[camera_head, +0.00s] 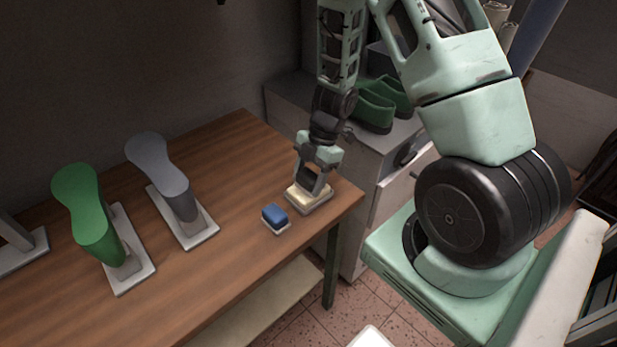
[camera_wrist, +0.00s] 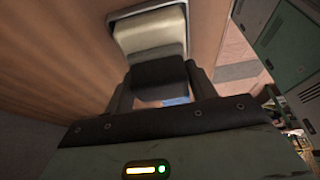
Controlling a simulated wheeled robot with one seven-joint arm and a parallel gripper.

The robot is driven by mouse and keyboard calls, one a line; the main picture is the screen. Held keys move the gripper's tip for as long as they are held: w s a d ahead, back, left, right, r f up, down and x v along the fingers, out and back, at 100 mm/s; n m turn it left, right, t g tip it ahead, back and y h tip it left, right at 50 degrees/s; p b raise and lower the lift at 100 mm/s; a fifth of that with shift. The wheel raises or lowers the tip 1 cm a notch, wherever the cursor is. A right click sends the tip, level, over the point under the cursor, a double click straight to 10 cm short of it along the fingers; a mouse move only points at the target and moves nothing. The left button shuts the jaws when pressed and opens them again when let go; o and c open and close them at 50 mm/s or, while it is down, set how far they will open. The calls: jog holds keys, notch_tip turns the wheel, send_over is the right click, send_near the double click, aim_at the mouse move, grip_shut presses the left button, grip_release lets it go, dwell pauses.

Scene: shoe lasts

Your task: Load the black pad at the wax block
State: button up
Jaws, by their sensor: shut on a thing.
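My gripper (camera_head: 311,181) points down over the wax block (camera_head: 303,193), a cream slab on a pale base at the right end of the wooden table. In the wrist view my gripper (camera_wrist: 160,84) is shut on the black pad (camera_wrist: 160,74), which sits between the two fingers. The wax block (camera_wrist: 150,32) lies just beyond the pad in that view. In the head view the pad is mostly hidden by the gripper. I cannot tell whether the pad touches the wax.
A blue block (camera_head: 275,215) on a small pale base stands just left of the wax block. A grey last (camera_head: 165,175) and a green last (camera_head: 90,215) stand further left on the table (camera_head: 235,155). Green shoes (camera_head: 373,108) sit on a cabinet behind.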

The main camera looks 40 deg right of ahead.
aim_at(309, 175)
dwell(0.3)
notch_tip(309, 175, up, 7)
jog(key=p, duration=0.8)
jog(key=shift+p, duration=0.3)
dwell(0.7)
